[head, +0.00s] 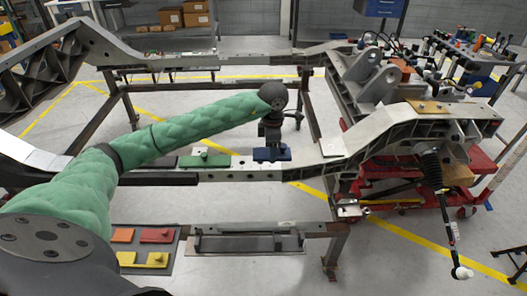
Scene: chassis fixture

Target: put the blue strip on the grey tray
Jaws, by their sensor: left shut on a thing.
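The blue strip (263,154) is at the rail (240,172) of the chassis frame, near the middle of the head view. My left gripper (272,143) points down from above and is shut on the blue strip; its fingertips are small and dark. I cannot tell whether the strip touches the rail or is slightly above it. A dark grey tray (174,258) lies lower left, holding orange, red and yellow pieces; part of it is hidden by my arm. My right gripper is not in view.
A green strip (204,160) lies on the rail to the left of the blue one. A long metal plate (245,244) lies low, right of the tray. Chassis parts and a red cart (470,193) fill the right side. Open floor shows inside the frame.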

